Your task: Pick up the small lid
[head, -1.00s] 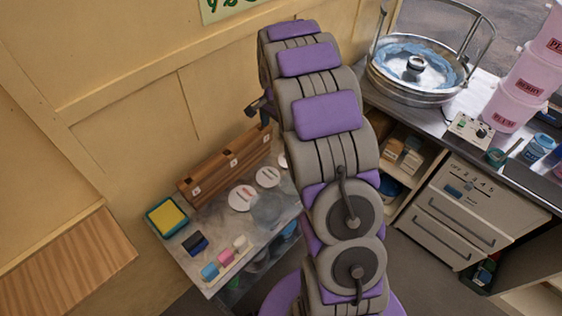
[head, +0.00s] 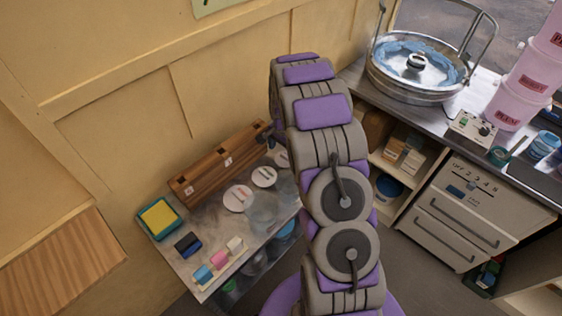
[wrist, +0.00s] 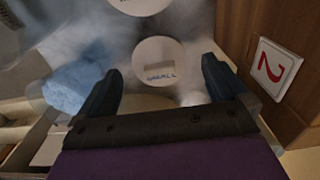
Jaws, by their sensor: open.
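The small lid (wrist: 160,64) is a round white disc with a dark label that looks like "SMALL" and a raised bar. In the wrist view it lies between and beyond the fingertips of my gripper (wrist: 158,88), which is open and empty. In the head view it appears to be the middle disc (head: 264,177) of a row on the low metal table. My gripper (head: 268,133) is mostly hidden behind my arm there, near the wooden rack's right end. Another white lid (wrist: 140,4) is cut off at the wrist view's top.
A wooden rack (head: 218,165) with number tags stands along the wall side; its "2" tag (wrist: 272,68) is close right of my gripper. A clear bowl (head: 264,210), a yellow sponge tray (head: 158,217) and coloured blocks (head: 219,258) share the table. A counter stands right.

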